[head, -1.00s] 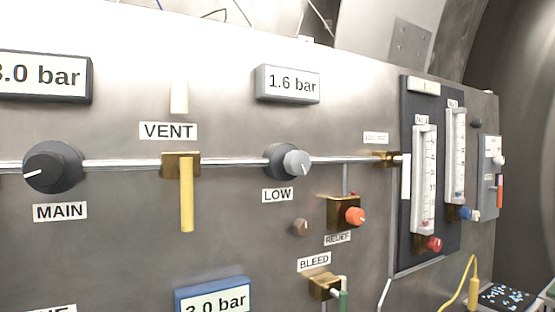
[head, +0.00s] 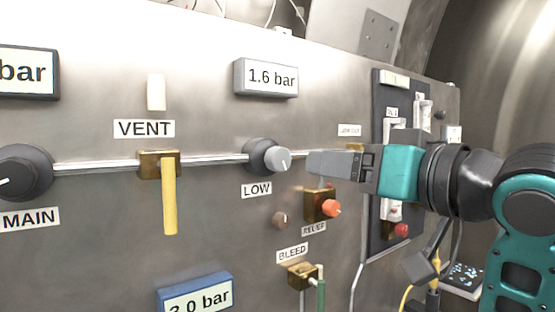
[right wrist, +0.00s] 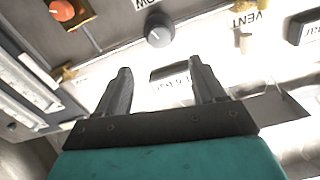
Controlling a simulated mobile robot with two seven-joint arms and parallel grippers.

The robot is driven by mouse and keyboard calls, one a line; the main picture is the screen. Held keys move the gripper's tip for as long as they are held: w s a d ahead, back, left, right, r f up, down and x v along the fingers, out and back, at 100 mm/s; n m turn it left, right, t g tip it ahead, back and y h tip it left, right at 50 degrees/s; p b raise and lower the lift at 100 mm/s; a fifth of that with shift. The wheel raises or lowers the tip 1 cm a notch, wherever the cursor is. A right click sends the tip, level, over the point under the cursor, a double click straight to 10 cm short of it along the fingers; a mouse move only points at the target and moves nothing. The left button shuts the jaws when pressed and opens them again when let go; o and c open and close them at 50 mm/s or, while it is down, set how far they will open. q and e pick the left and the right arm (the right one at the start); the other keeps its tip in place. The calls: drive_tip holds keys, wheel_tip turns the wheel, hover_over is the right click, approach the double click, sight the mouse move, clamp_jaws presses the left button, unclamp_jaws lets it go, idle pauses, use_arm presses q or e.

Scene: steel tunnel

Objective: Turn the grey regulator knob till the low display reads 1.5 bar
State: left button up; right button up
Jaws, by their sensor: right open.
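The grey regulator knob (head: 283,159) sits on its dark round body on the pipe, above the LOW label (head: 256,190). The low display (head: 266,77) above it reads 1.6 bar. In the right wrist view the gripper (right wrist: 158,82) is open and empty. The knob (right wrist: 159,36) shows there beyond the fingertips, and the low display (right wrist: 170,75) appears upside down between the fingers. My left gripper is not in view.
The yellow VENT lever (head: 169,196) hangs down left of the knob. The orange RELIEF knob (head: 331,208) and the green-handled BLEED valve (head: 321,293) are below. The MAIN knob (head: 24,172) is far left. My right arm partly covers the flow meter panel (head: 382,240).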

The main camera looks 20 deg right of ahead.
sight(282, 160)
drive_tip(key=p+x, duration=0.1)
drive_tip(key=x, duration=1.1)
drive_tip(key=shift+w+f, duration=0.1)
drive_tip(key=shift+w, duration=0.15)
